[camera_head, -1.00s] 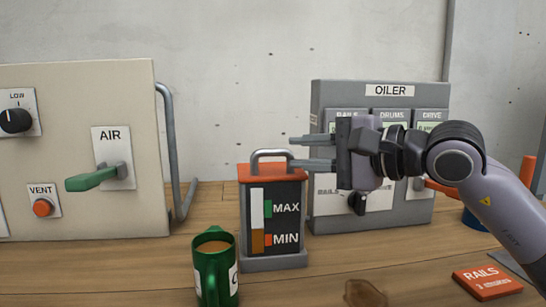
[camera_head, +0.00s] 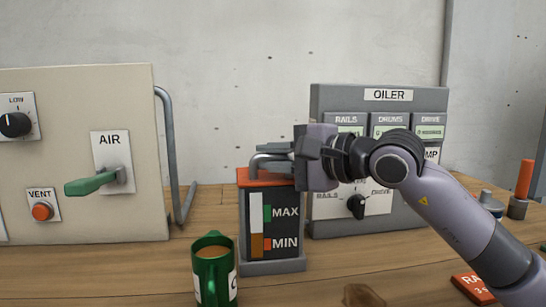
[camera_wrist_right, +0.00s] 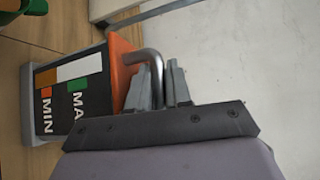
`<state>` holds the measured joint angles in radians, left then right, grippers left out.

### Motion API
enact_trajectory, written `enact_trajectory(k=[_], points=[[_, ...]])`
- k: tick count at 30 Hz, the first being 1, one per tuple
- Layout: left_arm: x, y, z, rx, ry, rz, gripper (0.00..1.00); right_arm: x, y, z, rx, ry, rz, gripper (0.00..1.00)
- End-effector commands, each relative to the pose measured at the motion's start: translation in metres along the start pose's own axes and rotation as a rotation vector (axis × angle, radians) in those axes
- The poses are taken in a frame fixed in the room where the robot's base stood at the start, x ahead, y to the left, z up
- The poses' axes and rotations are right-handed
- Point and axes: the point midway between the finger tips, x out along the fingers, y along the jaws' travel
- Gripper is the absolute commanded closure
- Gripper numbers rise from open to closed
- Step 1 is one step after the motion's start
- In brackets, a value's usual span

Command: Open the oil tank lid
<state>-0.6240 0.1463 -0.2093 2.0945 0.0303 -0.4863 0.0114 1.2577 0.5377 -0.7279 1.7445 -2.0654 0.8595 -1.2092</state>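The oil tank (camera_head: 248,255) is a dark box with MAX and MIN marks. Its orange-red lid (camera_head: 246,178) lies flat on top and looks closed. A grey loop handle (camera_head: 256,168) stands on the lid. My right gripper (camera_head: 268,155) is at the handle, coming from the right. In the right wrist view its two fingers (camera_wrist_right: 160,85) lie close on either side of the handle bar (camera_wrist_right: 153,57) and look shut on it. Part of the handle is hidden behind the gripper. My left gripper is not in view.
A green mug (camera_head: 213,275) stands in front of the tank, at its left. The grey oiler panel (camera_head: 375,218) stands behind my right arm. A beige air panel (camera_head: 75,215) with a pipe rail is at the left. An orange RAILS card (camera_head: 472,288) lies at lower right.

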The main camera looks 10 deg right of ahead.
Motion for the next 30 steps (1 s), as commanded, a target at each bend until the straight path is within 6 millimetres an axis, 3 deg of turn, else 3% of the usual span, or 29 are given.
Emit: enact_trajectory(k=[8, 15, 30], points=[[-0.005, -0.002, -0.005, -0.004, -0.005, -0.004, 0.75, 0.0, -0.006, 0.0, 0.025, 0.0, 0.023, 1.0], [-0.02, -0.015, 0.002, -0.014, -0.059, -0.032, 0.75, 0.003, -0.02, -0.003, 0.114, 0.001, 0.114, 1.0], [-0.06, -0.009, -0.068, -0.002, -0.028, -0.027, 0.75, 0.015, -0.042, -0.015, 0.349, 0.0, 0.348, 1.0]])
